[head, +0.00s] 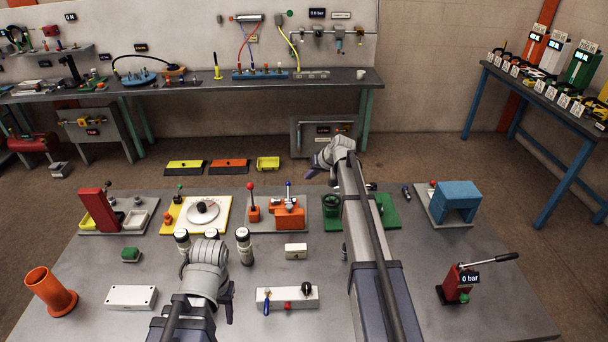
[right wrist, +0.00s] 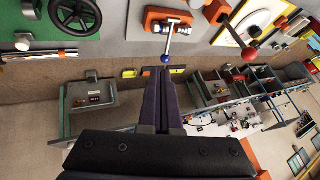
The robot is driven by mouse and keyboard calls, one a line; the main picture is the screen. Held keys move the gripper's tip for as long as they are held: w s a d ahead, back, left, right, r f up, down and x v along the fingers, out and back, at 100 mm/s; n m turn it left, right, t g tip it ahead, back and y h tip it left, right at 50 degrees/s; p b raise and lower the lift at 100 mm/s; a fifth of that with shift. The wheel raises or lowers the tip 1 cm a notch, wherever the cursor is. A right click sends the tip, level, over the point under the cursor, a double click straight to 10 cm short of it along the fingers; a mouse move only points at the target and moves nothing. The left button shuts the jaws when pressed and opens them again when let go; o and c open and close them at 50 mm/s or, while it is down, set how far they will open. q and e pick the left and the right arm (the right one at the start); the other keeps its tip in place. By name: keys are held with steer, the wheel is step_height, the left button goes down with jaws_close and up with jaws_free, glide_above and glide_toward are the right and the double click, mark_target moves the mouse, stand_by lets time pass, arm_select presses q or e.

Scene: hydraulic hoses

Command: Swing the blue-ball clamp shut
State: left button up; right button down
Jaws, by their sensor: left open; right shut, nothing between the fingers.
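The clamp (head: 287,213) is orange, on a grey plate near the table's far edge. Its lever stands up and ends in a blue ball (head: 288,184). In the right wrist view, the orange clamp (right wrist: 160,18) is at the top, and its blue ball (right wrist: 166,59) is just beyond my right fingertips (right wrist: 164,76). I cannot tell whether they touch. My right gripper (head: 312,172) is shut and empty, on the far side of the clamp in the head view. My left gripper (head: 228,302) is open above the near part of the table, partly hidden by its own wrist.
A red-ball lever (head: 250,187) stands left of the clamp. A green fixture (head: 385,211) is to its right, partly behind my right arm. White-capped cylinders (head: 243,245) and a white block (head: 296,251) stand nearer. A red pump (head: 457,284) is at the right.

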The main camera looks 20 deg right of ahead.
steer(key=w+d, duration=0.1)
steer(key=d, duration=0.1)
steer(key=b, duration=0.8)
glide_toward(288, 191)
steer(key=w+d+f, duration=0.3)
steer(key=w, duration=0.1)
arm_select(q)
steer(key=f+b, duration=0.1)
steer(key=f, duration=0.8)
steer(key=shift+d+f, duration=0.15)
steer(key=shift+d, duration=0.05)
arm_select(e)
steer(key=shift+w+a+f, duration=0.5)
steer(key=shift+w+a, duration=0.25)
steer(key=shift+w, duration=0.1)
arm_select(q)
steer(key=shift+f+b, duration=0.1)
steer(key=shift+b, duration=0.25)
arm_select(e)
steer(key=shift+w+a+f, duration=0.1)
steer(key=shift+w+a, duration=0.2)
steer(key=shift+a, duration=0.2)
